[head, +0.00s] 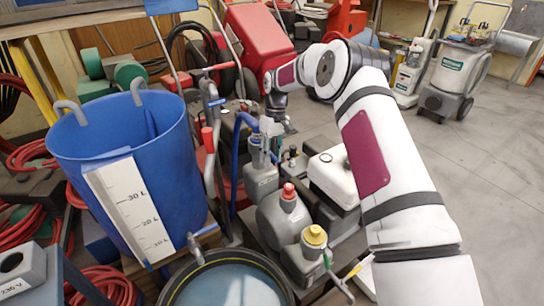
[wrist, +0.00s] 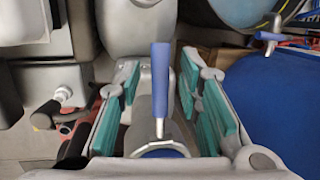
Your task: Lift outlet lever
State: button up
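My gripper (head: 264,146) points down among the grey containers in the head view. In the wrist view its two teal-padded fingers (wrist: 158,88) are open, with a gap on each side of a blue-handled lever (wrist: 160,70). This lever has a metal stem and stands between the pads, apparently untouched. In the head view I cannot make it out behind the gripper. A second blue-handled lever (wrist: 268,36) shows at the upper right of the wrist view. A blue lever (head: 193,246) also shows low on the blue tub (head: 100,140). No label marks which is the outlet lever.
A grey container with a red cap (head: 289,191) and one with a yellow cap (head: 314,236) stand close to the gripper. A round water-filled vessel (head: 228,285) is in front. Red hoses (head: 110,285) lie at left. Open floor (head: 470,160) is at right.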

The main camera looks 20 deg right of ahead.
jog(key=v, duration=1.2)
jog(key=s+a+f+m+y+b, duration=0.45)
jog(key=s+f+m+y, duration=0.25)
jog(key=s+m+y, duration=0.6)
jog(key=d+f+m+t+h+b, duration=0.15)
jog(key=d+m+t, duration=0.35)
jog(key=m, duration=0.5)
jog(key=s+d+f+m+t+h+b, duration=0.1)
jog(key=d+f+m+t, duration=0.1)
jog(key=m+t, duration=0.7)
jog(key=d+f+m+t+h+b, duration=0.1)
jog(key=d+m+t+h+b, duration=0.2)
jog(key=m, duration=0.9)
jog(key=shift+y, duration=0.55)
jog(key=b+x, duration=0.1)
jog(key=x, duration=0.3)
jog(key=b+x, duration=0.1)
jog(key=x, duration=0.8)
jog(key=shift+w+d+r+b, duration=0.1)
jog(key=shift+w+d+b, duration=0.05)
jog(key=shift+d+b, duration=0.2)
